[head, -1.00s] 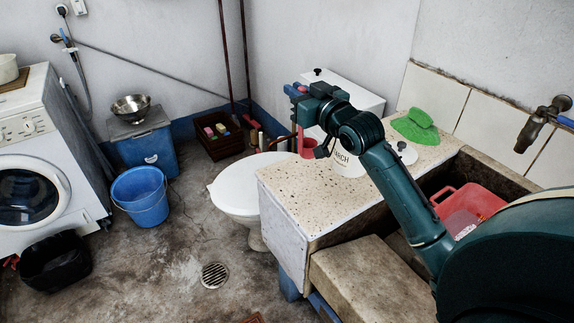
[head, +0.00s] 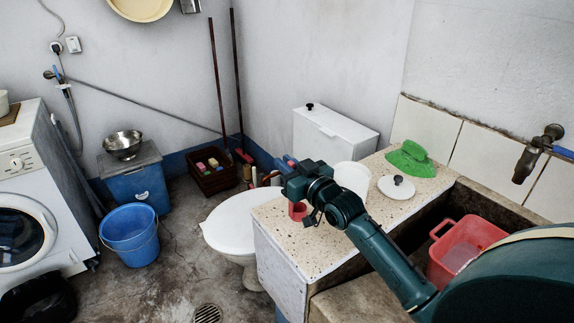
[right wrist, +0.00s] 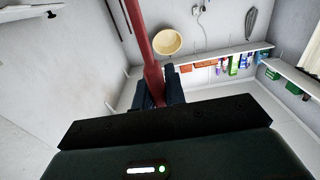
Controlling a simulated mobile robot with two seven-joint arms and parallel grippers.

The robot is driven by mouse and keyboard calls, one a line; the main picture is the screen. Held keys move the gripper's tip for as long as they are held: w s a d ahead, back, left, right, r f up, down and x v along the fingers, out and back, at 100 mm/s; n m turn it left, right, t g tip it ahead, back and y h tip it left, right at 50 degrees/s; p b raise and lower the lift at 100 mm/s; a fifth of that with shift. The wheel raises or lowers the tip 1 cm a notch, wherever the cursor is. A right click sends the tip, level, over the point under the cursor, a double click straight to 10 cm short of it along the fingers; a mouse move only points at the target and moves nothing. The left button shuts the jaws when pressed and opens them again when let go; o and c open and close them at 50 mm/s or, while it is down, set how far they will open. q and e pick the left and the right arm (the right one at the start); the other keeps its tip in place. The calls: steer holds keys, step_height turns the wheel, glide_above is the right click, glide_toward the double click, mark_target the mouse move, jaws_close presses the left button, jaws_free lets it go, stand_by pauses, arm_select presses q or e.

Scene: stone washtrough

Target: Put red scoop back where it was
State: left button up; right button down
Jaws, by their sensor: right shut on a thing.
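My right gripper (head: 287,164) is shut on the handle of the red scoop. In the right wrist view the red handle (right wrist: 150,75) runs up from between the fingers (right wrist: 160,92). In the head view the scoop's red bowl (head: 297,211) shows below the gripper, at the far left part of the speckled counter (head: 300,240). I cannot tell whether the bowl touches the counter. A white canister (head: 352,177) stands open just right of the gripper, partly behind my arm. Its white lid (head: 396,188) with a dark knob lies on the counter. My left gripper is not in view.
A red basin (head: 462,245) sits in the stone trough, below a tap (head: 538,152). The white toilet (head: 240,220) is left of the counter, its cistern (head: 335,140) behind.

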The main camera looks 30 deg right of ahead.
steer(key=shift+f, duration=0.1)
steer(key=c, duration=1.5)
jaws_free()
steer(key=shift+o, duration=0.2)
